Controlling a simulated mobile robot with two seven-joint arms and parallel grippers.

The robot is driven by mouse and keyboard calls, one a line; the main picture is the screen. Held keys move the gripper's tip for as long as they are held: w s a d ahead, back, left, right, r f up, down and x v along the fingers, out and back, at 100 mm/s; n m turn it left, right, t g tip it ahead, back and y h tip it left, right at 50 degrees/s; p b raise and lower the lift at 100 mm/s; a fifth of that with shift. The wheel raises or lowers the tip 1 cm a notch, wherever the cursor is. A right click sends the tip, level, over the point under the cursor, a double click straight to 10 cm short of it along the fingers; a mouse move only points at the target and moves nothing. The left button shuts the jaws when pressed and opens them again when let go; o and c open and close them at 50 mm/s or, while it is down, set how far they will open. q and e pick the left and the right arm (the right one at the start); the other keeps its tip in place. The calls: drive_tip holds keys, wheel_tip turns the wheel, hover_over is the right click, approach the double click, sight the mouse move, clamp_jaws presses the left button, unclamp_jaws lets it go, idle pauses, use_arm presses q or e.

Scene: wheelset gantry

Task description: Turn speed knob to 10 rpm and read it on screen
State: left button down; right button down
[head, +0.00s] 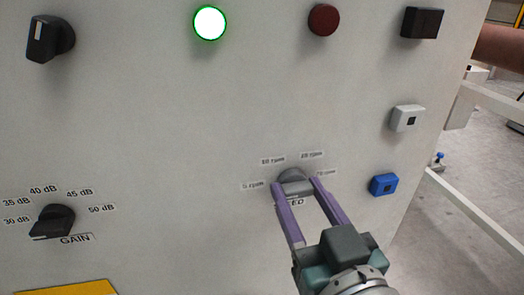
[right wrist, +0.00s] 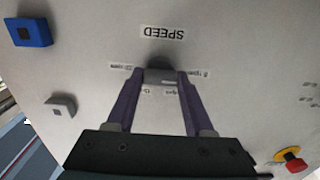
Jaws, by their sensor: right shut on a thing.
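The grey speed knob (head: 294,180) sits on the upright panel, with small rpm labels around it; the 10 rpm label (head: 272,160) is at its upper left. My right gripper (head: 296,185) is shut on the knob, one purple finger on each side. The knob also shows between the fingers in the right wrist view (right wrist: 160,76), where the SPEED label (right wrist: 162,32) appears upside down. The knob's pointer is hidden or too small to read. No screen is in view. My left gripper is not in view.
The panel (head: 180,130) also carries a black gain knob (head: 53,221), another black knob (head: 50,38), a lit green lamp (head: 210,23), a dark red lamp (head: 323,19) and a blue button (head: 384,185). A red emergency button (right wrist: 291,159) shows in the right wrist view.

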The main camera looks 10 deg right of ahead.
drive_tip(key=shift+m, duration=0.3)
drive_tip(key=m, duration=0.5)
drive_tip(key=m+b, duration=0.1)
drive_tip(key=m, duration=0.5)
idle(0.5)
drive_tip(key=shift+c, duration=1.4)
unclamp_jaws()
